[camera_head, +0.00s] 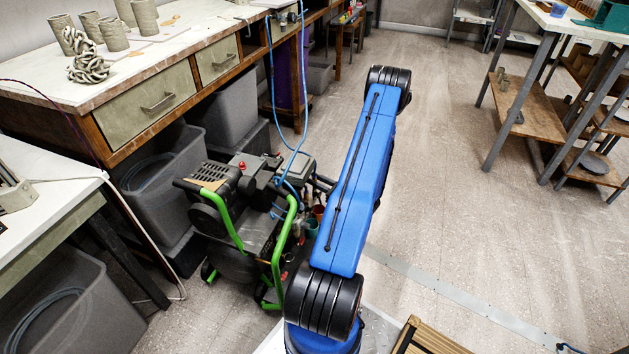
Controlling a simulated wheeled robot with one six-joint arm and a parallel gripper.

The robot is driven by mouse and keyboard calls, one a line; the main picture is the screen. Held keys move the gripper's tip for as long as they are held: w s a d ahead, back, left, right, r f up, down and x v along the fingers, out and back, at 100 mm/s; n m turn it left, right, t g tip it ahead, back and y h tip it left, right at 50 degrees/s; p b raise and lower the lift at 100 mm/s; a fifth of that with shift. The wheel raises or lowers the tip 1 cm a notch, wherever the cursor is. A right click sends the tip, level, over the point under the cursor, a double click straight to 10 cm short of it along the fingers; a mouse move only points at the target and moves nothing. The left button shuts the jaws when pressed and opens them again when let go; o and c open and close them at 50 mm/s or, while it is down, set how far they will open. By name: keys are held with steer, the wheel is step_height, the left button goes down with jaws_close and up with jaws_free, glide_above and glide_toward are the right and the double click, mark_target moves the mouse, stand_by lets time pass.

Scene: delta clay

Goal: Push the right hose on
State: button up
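A dark air compressor (232,215) with green tube handles stands on the floor left of my blue arm. Two thin blue hose runs hang from the bench edge above it, a left run (271,80) and a right run (303,85). Both lead down to the compressor's right side, near a grey box (297,167). I cannot tell whether their lower ends are seated on a fitting or loose. My arm reaches away from me and covers the floor right of the compressor. My gripper does not show; the arm hides whatever lies beyond its far joint.
A wooden workbench (125,95) with clay cylinders stands left, with grey bins (165,175) beneath. A slatted wooden thing (428,340) is at the bottom. Shelved tables (530,105) stand right; the floor between is open.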

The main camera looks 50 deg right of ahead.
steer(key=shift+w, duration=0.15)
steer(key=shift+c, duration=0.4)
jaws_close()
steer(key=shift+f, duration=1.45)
